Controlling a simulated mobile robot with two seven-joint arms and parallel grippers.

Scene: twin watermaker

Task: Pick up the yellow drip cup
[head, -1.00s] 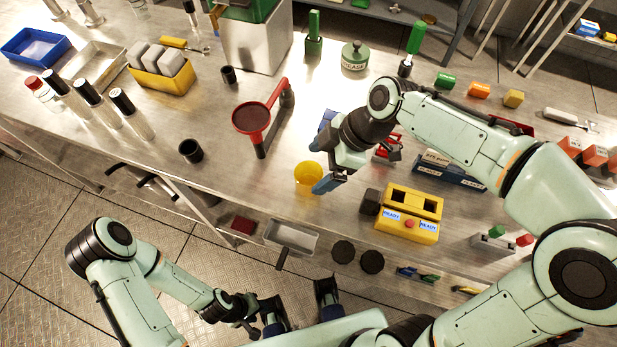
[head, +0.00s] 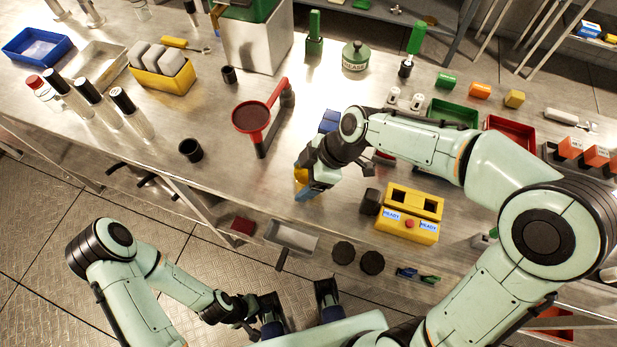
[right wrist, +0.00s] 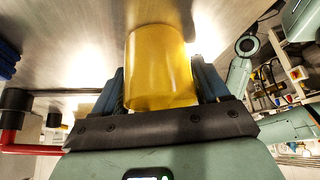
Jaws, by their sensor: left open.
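The yellow drip cup (head: 300,178) stands near the front edge of the steel bench, mostly hidden by my right gripper (head: 309,190) in the head view. In the right wrist view the yellow cup (right wrist: 158,68) lies between the two blue fingers of my right gripper (right wrist: 160,85), one on each side. The fingers are very close to its wall; I cannot tell whether they press on it. My left gripper (head: 299,308) is open and empty, low in front of the bench.
A red-handled funnel (head: 252,117) on a stand is left of the cup, with a black cup (head: 190,150) farther left. A yellow box with READY labels (head: 408,215) is to the right. A grey tray (head: 292,238) sits below the bench edge.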

